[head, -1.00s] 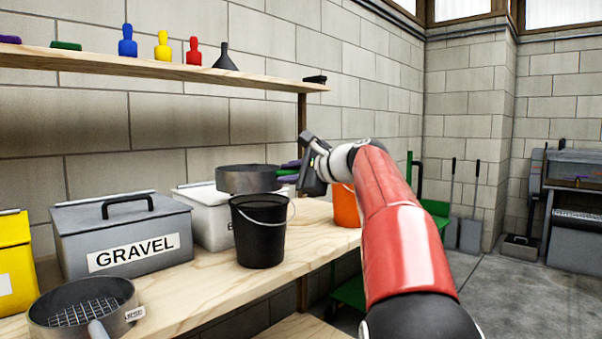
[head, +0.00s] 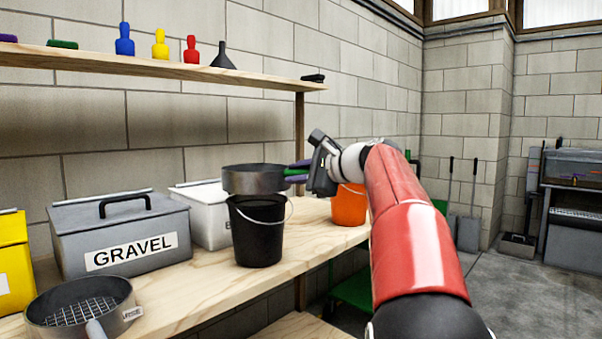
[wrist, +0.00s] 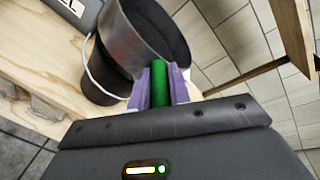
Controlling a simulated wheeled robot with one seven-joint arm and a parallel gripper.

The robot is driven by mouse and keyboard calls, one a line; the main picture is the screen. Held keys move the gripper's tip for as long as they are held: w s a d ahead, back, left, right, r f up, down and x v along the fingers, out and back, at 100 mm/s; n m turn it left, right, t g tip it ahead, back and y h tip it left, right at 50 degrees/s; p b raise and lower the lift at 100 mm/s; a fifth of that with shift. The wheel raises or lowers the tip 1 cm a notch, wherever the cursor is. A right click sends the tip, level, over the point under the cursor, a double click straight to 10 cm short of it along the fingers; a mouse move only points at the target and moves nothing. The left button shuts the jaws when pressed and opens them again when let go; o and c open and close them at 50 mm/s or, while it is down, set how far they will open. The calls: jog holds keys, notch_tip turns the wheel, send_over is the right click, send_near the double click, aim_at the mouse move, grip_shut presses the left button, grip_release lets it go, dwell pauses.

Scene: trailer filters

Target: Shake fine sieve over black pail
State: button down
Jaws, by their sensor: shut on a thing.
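The fine sieve (head: 256,180) is a round dark grey pan with a green handle (wrist: 159,84). My gripper (head: 298,172) is shut on that handle, its purple fingers on both sides of it in the wrist view. The sieve is held just above the black pail (head: 258,235), roughly over its mouth, and hides most of the rim. The pail stands upright on the wooden bench with its thin wire handle to the right. In the wrist view the pail (wrist: 103,80) shows partly behind the sieve. The sieve's mesh and contents cannot be seen.
A coarse sieve (head: 50,317) lies at the bench's front left. A grey GRAVEL box (head: 75,250), a white box (head: 195,199) and a yellow box (head: 14,255) stand on the wooden bench (head: 200,280). An orange bucket (head: 348,207) is to the right. A shelf (head: 150,71) runs above.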

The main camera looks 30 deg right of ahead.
jog(key=shift+r, duration=0.15)
notch_tip(320, 180, up, 5)
jog(key=p, duration=0.5)
dwell(0.6)
